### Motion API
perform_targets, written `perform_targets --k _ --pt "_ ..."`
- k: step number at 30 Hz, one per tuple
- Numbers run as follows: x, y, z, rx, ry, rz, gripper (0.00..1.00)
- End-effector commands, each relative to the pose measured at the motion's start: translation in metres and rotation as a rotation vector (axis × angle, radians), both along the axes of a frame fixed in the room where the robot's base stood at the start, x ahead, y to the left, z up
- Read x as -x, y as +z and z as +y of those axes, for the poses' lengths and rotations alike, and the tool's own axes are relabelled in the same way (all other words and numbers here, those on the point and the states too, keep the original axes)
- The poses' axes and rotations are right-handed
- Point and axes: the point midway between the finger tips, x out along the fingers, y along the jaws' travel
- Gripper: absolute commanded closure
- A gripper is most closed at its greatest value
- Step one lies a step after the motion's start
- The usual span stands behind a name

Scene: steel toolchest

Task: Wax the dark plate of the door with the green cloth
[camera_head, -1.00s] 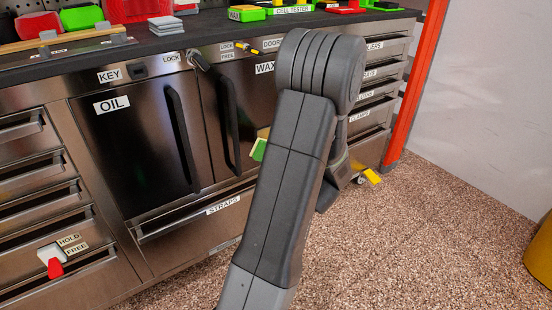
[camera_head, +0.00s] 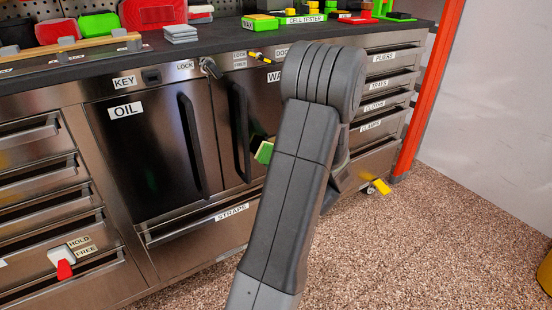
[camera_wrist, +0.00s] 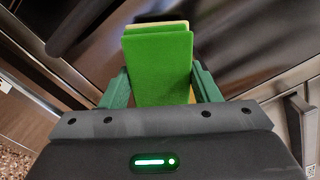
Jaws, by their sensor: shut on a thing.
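My gripper (camera_wrist: 160,92) is shut on the green cloth (camera_wrist: 158,62), a flat green pad with a pale yellow edge, in the wrist view. A steel door face lies just beyond the pad; whether they touch I cannot tell. In the head view the green cloth (camera_head: 264,152) shows left of my arm, in front of the door labelled WAX (camera_head: 262,110); my arm hides the gripper and much of that door. The door's dark plate cannot be made out clearly. The dark OIL door (camera_head: 150,150) stands to its left, with a long black handle.
The WAX door's black handle (camera_head: 239,130) is close left of the cloth. The STRAPS drawer (camera_head: 200,222) is below. Drawers (camera_head: 388,85) stand at the right, with a yellow piece (camera_head: 382,187) low beside them. Speckled floor at right is free.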

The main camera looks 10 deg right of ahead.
Motion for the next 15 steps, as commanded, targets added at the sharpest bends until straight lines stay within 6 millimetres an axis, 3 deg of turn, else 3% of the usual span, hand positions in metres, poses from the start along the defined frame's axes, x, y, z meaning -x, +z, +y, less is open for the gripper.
perform_targets --k 15 --pt "-0.0081 0.0002 0.0030 0.001 0.001 -0.001 0.62"
